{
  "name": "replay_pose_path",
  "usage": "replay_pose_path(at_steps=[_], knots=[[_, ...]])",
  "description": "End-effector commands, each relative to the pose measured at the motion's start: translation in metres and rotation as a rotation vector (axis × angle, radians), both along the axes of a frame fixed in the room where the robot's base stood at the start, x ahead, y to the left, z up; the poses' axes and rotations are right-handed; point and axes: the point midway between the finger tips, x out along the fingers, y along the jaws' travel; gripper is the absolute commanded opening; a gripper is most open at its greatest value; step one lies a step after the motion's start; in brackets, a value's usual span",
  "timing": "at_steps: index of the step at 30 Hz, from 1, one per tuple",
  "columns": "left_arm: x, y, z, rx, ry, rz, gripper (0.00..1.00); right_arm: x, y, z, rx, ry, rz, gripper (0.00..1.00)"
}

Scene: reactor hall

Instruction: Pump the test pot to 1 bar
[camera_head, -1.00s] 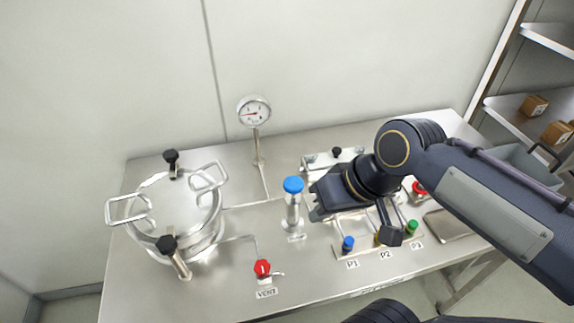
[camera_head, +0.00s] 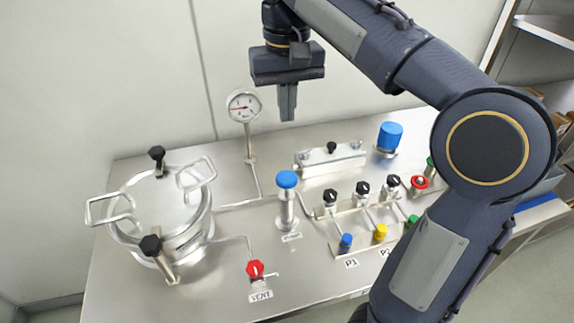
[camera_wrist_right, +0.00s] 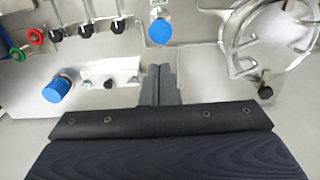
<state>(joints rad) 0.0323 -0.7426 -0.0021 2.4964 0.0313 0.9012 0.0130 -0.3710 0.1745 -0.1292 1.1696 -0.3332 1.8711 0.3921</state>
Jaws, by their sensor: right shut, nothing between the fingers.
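The test pot (camera_head: 165,203) is a steel vessel with two loop handles and black clamp knobs at the left of the steel bench. A round pressure gauge (camera_head: 243,106) stands on a stem behind it. A pump with a blue cap (camera_head: 287,180) stands upright mid-bench. A red knob (camera_head: 255,268) marked VENT sits at the front. My right gripper (camera_head: 288,115) is shut and empty, pointing down above the back of the bench, right of the gauge and apart from the pump. In the right wrist view its fingers (camera_wrist_right: 160,84) are together, near the blue cap (camera_wrist_right: 159,31). My left gripper is not in view.
A valve panel with several black knobs (camera_head: 362,188) and blue and yellow caps (camera_head: 380,232) lies right of the pump. Shelves (camera_head: 545,30) stand at the far right.

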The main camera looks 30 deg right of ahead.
Motion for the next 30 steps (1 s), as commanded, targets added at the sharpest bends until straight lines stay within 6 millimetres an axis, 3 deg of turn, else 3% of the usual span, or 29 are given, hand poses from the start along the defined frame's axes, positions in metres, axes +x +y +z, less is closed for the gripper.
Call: replay_pose_path(at_steps=[11,30], knots=[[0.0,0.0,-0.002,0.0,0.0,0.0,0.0,0.0,0.0,-0.008,0.0,0.001,0.001,0.0],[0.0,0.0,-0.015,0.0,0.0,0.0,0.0,-0.001,0.0,-0.125,0.0,0.002,0.0,0.0]])
